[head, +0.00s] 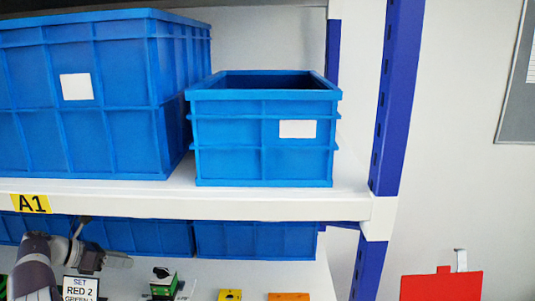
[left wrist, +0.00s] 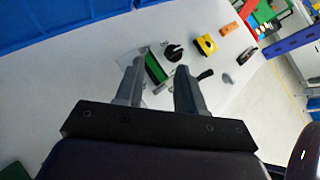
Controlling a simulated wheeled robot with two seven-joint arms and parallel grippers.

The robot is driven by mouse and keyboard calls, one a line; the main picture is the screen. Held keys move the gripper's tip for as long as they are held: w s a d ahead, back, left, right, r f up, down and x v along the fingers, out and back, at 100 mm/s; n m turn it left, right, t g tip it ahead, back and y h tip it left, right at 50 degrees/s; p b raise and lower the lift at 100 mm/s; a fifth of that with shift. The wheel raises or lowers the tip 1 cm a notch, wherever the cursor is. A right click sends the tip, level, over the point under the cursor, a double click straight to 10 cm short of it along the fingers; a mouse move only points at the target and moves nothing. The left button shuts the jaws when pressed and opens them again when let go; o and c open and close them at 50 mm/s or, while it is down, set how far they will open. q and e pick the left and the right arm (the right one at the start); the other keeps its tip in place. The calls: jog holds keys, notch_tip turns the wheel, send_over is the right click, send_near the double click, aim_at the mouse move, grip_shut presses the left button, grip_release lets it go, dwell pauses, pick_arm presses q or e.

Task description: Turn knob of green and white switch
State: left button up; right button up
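The green and white switch (head: 163,282) sits on the lower shelf board, with a black knob on top. In the left wrist view the switch (left wrist: 156,68) lies just beyond the fingertips, and its black knob (left wrist: 174,53) shows to its upper right. My left gripper (head: 104,242) is left of the switch and apart from it in the head view. In the left wrist view the left gripper (left wrist: 159,82) has its two fingers spread with nothing held between them. My right gripper is not in view.
The upper shelf (head: 200,205) overhangs, and blue bins (head: 255,240) stand behind.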

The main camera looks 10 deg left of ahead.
pick_arm(q)
jog(key=w+a+r+n+t+y, duration=0.25)
jog(key=w+n+t+y, duration=0.4)
jog(key=n, duration=0.95)
jog(key=s+d+f+n+g+y, duration=0.1)
jog(key=s+d+f+n+g, duration=0.1)
jog(key=n, duration=0.5)
jog(key=s+d+f+n+g+y, duration=0.2)
jog(key=s+d+f+n+g, duration=0.1)
jog(key=n, duration=0.4)
jog(key=s+d+f+n+g+y, duration=0.2)
jog(key=s+d+f+n, duration=0.1)
jog(key=s+n, duration=0.3)
jog(key=shift+s+d+f+n+g, duration=0.1)
jog(key=shift+d+f+n+g, duration=0.3)
jog(key=shift+f+n, duration=0.35)
jog(key=s+d+n+g+h, duration=0.3)
jog(key=s+d+n+g, duration=0.1)
jog(key=s+d, duration=1.9)
jog(key=shift+s+d+r+g, duration=0.3)
jog(key=shift+s+g, duration=0.2)
jog(key=shift+g, duration=0.15)
